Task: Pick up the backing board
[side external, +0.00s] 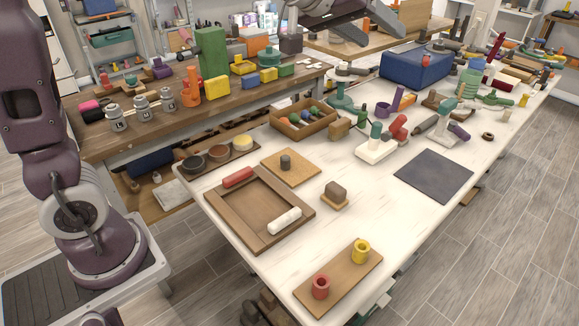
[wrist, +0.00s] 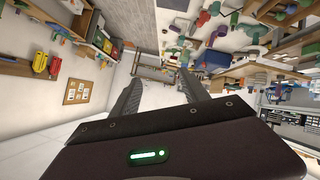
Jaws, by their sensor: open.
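Several flat boards lie on the white table, and I cannot tell for sure which is the backing board. A brown framed board (side external: 257,207) lies at the front left, with a red roller (side external: 238,178) and a white roller (side external: 285,220) on it. A light wooden board (side external: 308,174) carries a grey cylinder. A wooden strip (side external: 337,284) at the front holds a red cup and a yellow cup. My gripper (wrist: 160,77) is open and empty in the wrist view. Part of it shows at the top edge of the side view (side external: 378,32), high above the tables and away from these boards.
A dark flat mat (side external: 434,176) lies right of centre. A wooden tray of coloured balls (side external: 303,123), a white stand with coloured parts (side external: 376,150) and a blue box (side external: 414,70) stand farther back. A second bench (side external: 130,138) runs along the left. White table between the strip and mat is bare.

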